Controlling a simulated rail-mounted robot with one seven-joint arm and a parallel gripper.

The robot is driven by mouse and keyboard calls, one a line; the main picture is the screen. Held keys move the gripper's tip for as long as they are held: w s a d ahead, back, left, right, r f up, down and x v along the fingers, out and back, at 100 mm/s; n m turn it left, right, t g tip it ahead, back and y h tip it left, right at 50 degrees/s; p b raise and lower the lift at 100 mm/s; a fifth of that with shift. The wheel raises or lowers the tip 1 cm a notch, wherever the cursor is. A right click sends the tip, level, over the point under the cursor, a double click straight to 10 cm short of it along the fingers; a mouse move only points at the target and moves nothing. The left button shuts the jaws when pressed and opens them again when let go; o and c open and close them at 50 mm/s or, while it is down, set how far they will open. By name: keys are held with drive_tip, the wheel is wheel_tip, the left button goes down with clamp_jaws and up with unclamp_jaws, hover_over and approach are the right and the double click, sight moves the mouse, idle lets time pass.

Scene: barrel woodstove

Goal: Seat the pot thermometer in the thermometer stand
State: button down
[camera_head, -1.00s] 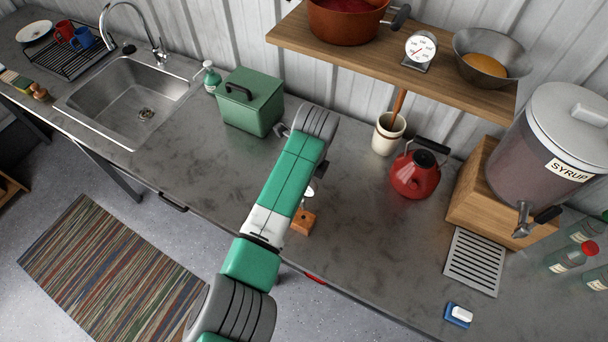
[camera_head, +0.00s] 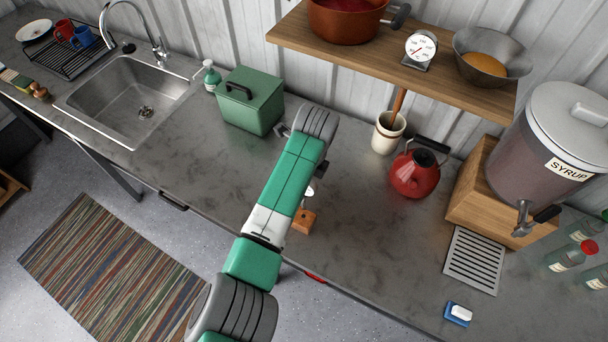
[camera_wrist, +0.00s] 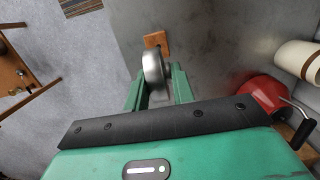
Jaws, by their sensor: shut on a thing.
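The pot thermometer (camera_wrist: 153,68) shows in the wrist view as a round silver dial housing seen nearly edge-on. My gripper (camera_wrist: 156,88) is shut on it, with a green finger on either side. The thermometer stand (camera_wrist: 158,42) is a small orange-brown wooden block just beyond the dial. In the head view, the stand (camera_head: 303,222) sits near the counter's front edge, beside my forearm, and a bit of the silver dial (camera_head: 309,194) shows above it.
A red kettle (camera_head: 413,176) and a cream crock (camera_head: 387,135) stand right of my arm. A green box (camera_head: 250,101) stands behind it. A wooden shelf (camera_head: 455,88) with a pot, dial gauge and bowl overhangs the back. Counter around the stand is clear.

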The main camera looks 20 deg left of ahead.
wheel_tip(320, 180, down, 10)
drive_tip(key=b, duration=0.6)
drive_tip(key=shift+r, duration=0.15)
idle(2.6)
drive_tip(key=c, duration=1.1)
unclamp_jaws()
drive_tip(key=r, duration=0.5)
drive_tip(key=d+r, duration=0.1)
drive_tip(key=r, duration=0.1)
drive_tip(key=shift+s+r, duration=0.1)
drive_tip(key=shift+r, duration=0.3)
